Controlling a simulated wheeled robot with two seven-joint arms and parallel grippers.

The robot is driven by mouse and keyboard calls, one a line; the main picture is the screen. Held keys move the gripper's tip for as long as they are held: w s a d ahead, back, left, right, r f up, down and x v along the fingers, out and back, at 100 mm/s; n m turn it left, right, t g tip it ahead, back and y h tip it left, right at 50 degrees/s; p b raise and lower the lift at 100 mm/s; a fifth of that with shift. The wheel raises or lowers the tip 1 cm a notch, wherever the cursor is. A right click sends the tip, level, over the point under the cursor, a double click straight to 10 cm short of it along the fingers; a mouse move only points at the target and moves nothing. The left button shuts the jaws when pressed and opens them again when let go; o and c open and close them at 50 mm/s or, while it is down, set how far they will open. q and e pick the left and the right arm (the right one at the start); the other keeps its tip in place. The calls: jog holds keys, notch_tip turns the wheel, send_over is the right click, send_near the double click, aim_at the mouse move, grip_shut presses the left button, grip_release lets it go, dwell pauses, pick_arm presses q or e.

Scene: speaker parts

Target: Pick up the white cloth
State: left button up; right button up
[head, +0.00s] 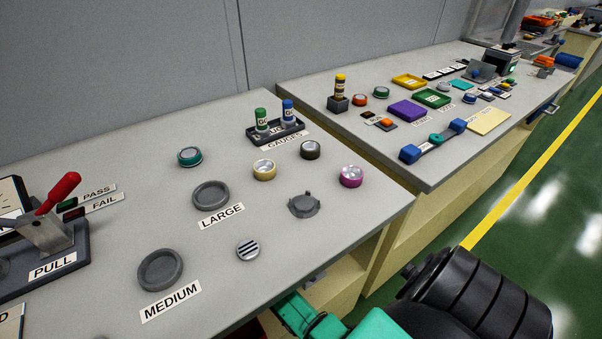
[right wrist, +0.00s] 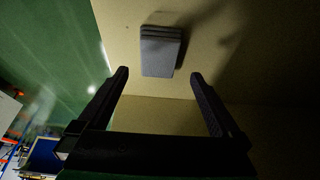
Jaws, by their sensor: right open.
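A folded grey-looking stack (right wrist: 160,52), possibly the white cloth in shadow, lies on a cream surface in the right wrist view. I cannot tell for certain that it is cloth. My right gripper (right wrist: 160,75) is open, with its two dark fingers apart on either side of the stack's near end and nothing held between them. I cannot tell how far the stack is from the fingertips. In the head view my right arm comes in at the bottom and reaches by the table's front edge; its gripper is not clearly seen there. No white cloth shows in the head view. My left gripper is not in view.
The grey worktable (head: 330,230) holds a LARGE ring (head: 211,195), a MEDIUM ring (head: 160,270), several round parts and a gauge tray (head: 277,133). A lever press (head: 48,235) stands at left. A second table adjoins at right. Green floor (head: 530,215) is open on the right.

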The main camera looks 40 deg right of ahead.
jog(key=b+x, duration=0.2)
jog(key=x, duration=0.4)
jog(key=shift+s+d+f, duration=0.1)
jog(key=shift+s+f, duration=0.05)
jog(key=shift+f, duration=0.2)
jog(key=shift+d+f, duration=0.15)
jog(key=shift+f, duration=0.2)
jog(key=shift+r, duration=0.1)
jog(key=c, duration=1.2)
